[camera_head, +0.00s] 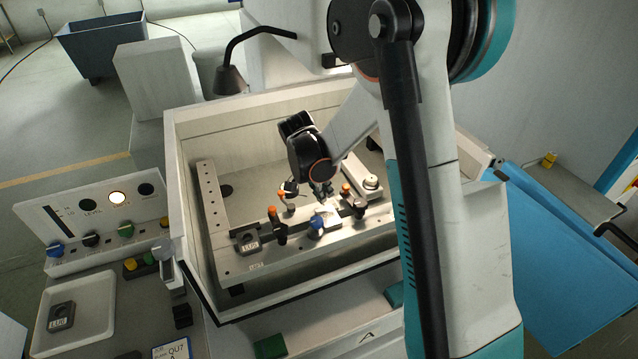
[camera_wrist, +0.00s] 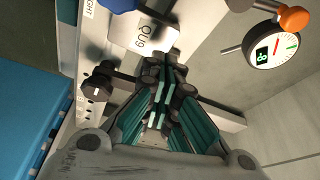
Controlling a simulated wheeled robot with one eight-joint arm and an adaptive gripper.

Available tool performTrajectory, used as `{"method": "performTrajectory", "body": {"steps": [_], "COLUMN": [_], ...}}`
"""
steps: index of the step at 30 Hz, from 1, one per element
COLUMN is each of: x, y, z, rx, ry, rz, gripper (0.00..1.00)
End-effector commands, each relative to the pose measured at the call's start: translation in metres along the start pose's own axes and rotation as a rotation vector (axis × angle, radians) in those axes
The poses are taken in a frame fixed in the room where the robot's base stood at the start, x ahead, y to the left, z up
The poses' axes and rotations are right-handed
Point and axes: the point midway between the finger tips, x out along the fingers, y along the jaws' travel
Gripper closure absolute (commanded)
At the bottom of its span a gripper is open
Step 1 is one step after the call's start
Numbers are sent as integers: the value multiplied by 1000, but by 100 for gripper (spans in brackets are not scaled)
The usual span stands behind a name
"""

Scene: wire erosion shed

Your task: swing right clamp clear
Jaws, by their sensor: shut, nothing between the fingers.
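The right clamp shows as a dark knob (camera_head: 358,208) to the right of a small pale block (camera_head: 329,215) on the fixture rail. In the wrist view its black knob (camera_wrist: 97,89) has a dark bar running towards my fingers, beside a partly hidden label. The block's QU9 plate (camera_wrist: 143,40) lies just above the bar; whether they touch I cannot tell. My gripper (camera_head: 324,192) is over the rail, just behind the block and left of the knob. In the wrist view my gripper (camera_wrist: 162,92) is shut and empty, and its fingers hide the bar's far end.
A dial gauge (camera_wrist: 272,46) with an orange knob stands close to my fingers. A blue knob (camera_head: 317,223) and an orange-topped dark clamp (camera_head: 278,231) are left of the right clamp. The tank wall (camera_head: 180,220) surrounds the fixture. A blue door (camera_head: 560,240) hangs at right.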

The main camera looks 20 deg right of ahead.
Motion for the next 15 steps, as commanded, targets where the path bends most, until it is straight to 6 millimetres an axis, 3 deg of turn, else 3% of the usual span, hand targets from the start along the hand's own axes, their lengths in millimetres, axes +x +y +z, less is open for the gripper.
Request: {"method": "performTrajectory", "body": {"steps": [6,15], "x": [12,15], "y": [0,0], "z": [-28,-35], "rx": [2,0], "ry": [1,1], "rz": [0,0], "gripper": [100,100]}}
